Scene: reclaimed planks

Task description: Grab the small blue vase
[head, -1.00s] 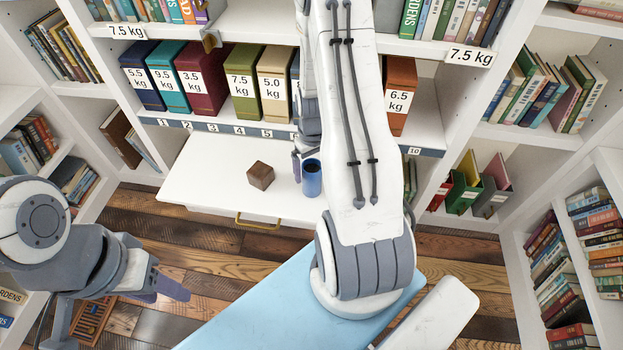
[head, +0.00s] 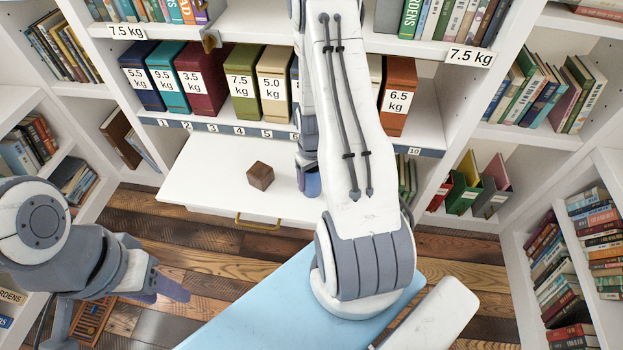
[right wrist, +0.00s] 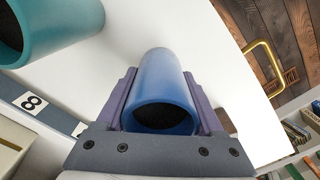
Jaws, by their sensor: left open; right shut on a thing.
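The small blue vase (right wrist: 160,85) is between the two purple fingers of my right gripper (right wrist: 163,103) in the right wrist view, its dark open mouth toward the camera. My right gripper is shut on it. In the head view only a sliver of the blue vase (head: 314,188) shows beside my right arm, over the white pull-out shelf (head: 215,185). I cannot tell whether it touches the shelf. My left gripper (head: 166,291) is open and empty at the lower left, over the floor.
A brown wooden block (head: 260,176) sits on the pull-out shelf, left of the vase. A larger teal vessel (right wrist: 55,30) shows in the right wrist view's top left corner. Labelled binders (head: 200,78) stand on the shelf behind. The pull-out shelf's left part is clear.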

